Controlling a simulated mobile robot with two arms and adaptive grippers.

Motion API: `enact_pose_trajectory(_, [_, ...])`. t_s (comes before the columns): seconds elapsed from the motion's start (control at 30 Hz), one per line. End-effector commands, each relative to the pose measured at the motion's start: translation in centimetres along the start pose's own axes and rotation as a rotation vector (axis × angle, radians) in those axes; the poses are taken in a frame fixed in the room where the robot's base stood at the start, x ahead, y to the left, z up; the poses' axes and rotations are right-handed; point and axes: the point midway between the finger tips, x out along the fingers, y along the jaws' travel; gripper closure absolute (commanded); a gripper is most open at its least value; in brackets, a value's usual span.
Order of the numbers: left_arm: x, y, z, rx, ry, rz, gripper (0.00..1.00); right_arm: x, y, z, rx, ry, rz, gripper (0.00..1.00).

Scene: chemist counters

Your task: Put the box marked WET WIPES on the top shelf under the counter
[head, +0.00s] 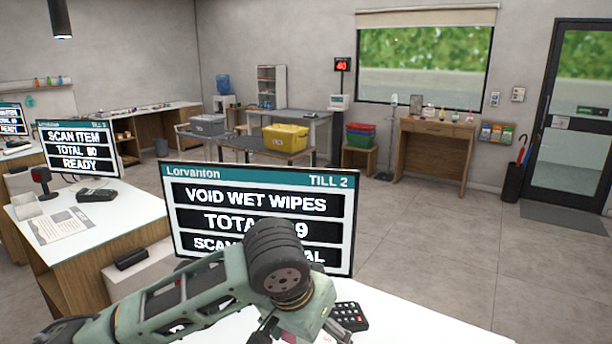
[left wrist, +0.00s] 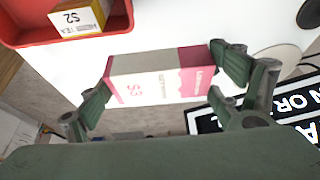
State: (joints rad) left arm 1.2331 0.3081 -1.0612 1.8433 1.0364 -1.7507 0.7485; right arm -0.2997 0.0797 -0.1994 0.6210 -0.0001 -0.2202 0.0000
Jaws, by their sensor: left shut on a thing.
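My left gripper (left wrist: 170,85) is shut on a white and pink box (left wrist: 150,88) in the left wrist view, one finger at each end. The box carries an upside-down mark like "S3"; its smaller print is too blurred to read. In the head view my left gripper (head: 303,332) is low in the middle, over the near white counter (head: 430,328), in front of the till screen (head: 180,235). Only a sliver of pink shows between its fingers there. The shelves under this counter are hidden. My right gripper is not in view.
The till screen reads "VOID WET WIPES". A keypad (head: 350,316) lies right of my gripper. In the left wrist view a red tray (left wrist: 122,20) holds a yellow and white box (left wrist: 78,20) marked S2. Another counter (head: 120,212) stands left; open floor lies right.

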Motion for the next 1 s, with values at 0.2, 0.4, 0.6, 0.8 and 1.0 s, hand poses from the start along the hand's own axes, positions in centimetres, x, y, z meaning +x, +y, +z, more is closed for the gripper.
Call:
enact_pose_trajectory(0.2, [1.0,-6.3,5.5,-0.176,0.002,-0.082,0.42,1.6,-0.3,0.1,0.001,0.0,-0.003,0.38])
enact_pose_trajectory(0.4, [1.0,-10.9,11.5,-0.349,-0.002,-0.151,0.42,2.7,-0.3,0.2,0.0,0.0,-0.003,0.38])
enact_pose_trajectory(0.6, [0.8,-13.3,15.8,-0.466,-0.006,-0.194,0.42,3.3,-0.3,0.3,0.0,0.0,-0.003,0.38])
enact_pose_trajectory(0.8, [0.6,-13.8,17.5,-0.509,-0.011,-0.207,0.42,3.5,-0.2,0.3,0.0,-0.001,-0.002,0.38])
enact_pose_trajectory(1.0, [0.5,-13.9,17.5,-0.511,-0.011,-0.208,0.42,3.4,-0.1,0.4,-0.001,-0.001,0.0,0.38])
